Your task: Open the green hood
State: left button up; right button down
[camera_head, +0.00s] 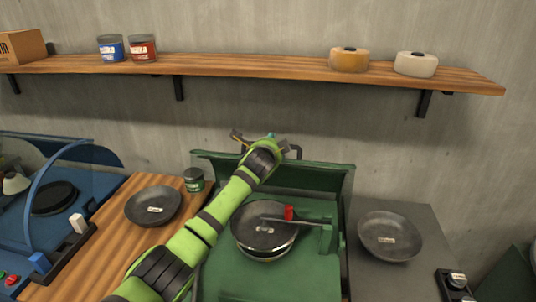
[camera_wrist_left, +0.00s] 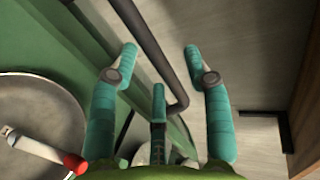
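The green hood (camera_head: 318,178) stands raised at the back of the green machine (camera_head: 225,275), so the machine's inside shows. A dark bar handle (camera_head: 318,151) runs along its top edge, partly hidden by my left arm. My left gripper (camera_head: 264,139) is at this top edge. In the left wrist view its teal fingers (camera_wrist_left: 160,58) are spread, and the dark handle (camera_wrist_left: 150,42) passes between them. I cannot tell whether they touch it. The green hood edge (camera_wrist_left: 75,35) shows at left there. My right gripper is not in view.
A metal bowl (camera_head: 262,238) with a red-tipped tool (camera_head: 289,212) sits in the green machine. Dark pans lie on the left counter (camera_head: 153,205) and right surface (camera_head: 390,237). A blue machine (camera_head: 25,225) stands left. A wooden shelf (camera_head: 250,66) hangs above my gripper.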

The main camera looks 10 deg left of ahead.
pick_arm(q)
jog(key=v, duration=0.8)
jog(key=shift+s, duration=0.2)
jog(key=shift+d+f, duration=0.1)
jog(key=shift+f, duration=0.1)
